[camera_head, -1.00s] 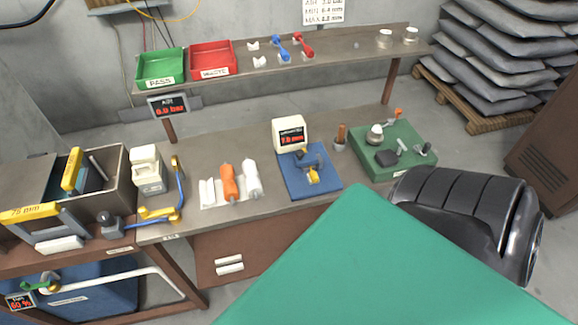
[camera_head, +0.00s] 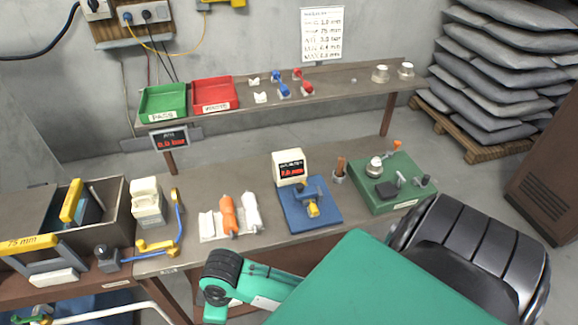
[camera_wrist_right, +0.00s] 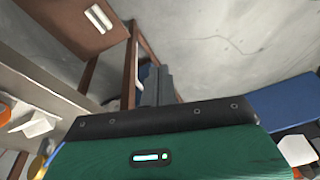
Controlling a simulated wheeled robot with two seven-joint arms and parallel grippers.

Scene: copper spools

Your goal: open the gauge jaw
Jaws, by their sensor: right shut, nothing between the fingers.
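The gauge (camera_head: 312,209) has a blue base plate (camera_head: 294,220) with a blue and yellow mechanism on it. It stands mid-bench, with a white display box (camera_head: 290,167) behind it. Its red reading is too blurred to read surely, and I cannot tell how wide the jaw stands. My right arm reaches in from the lower right in the head view, in front of the bench. My right gripper (camera_wrist_right: 155,86) shows in the right wrist view as dark fingers, shut and empty; it is apart from the gauge. My left gripper is not in view.
Orange and white spools (camera_head: 229,215) lie left of the gauge. A green tray (camera_head: 411,190) stands to its right, and a small cup (camera_head: 339,177) is between. Green and red bins (camera_head: 213,94) sit on the upper shelf.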

